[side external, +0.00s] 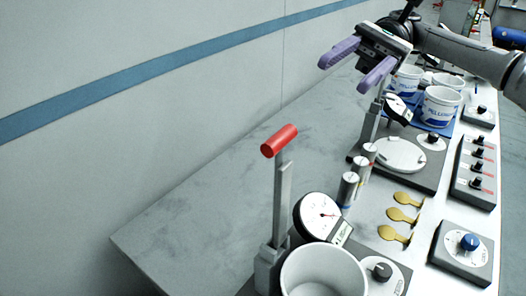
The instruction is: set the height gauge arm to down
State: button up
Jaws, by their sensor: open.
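A lever with a red cylindrical grip (279,140) stands upright on a grey post in the near part of the bench. A round white dial gauge (318,214) sits beside its post, above a white cup (323,273). A second, smaller dial (397,108) stands on a post farther back, over a round white plate (400,154). I cannot tell for certain which stand is the height gauge. My gripper (344,76) has two purple fingers spread apart, with nothing between them. It hangs in the air at the upper middle, beyond the red grip and apart from it.
White labelled tubs (441,106) stand on a blue mat at the back right. Small cylinders (348,188), several gold spoon-shaped pieces (400,214) and a blue knob box (463,252) lie between and right. The grey bench (200,225) left of the lever is clear, with a wall behind.

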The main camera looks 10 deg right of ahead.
send_near(262, 156)
jog(key=shift+m+g, duration=0.3)
jog(key=shift+g, duration=0.1)
jog(key=x, duration=1)
jog(key=shift+a+f, duration=0.2)
jog(key=shift+a, duration=0.05)
grip_shut()
dwell(0.8)
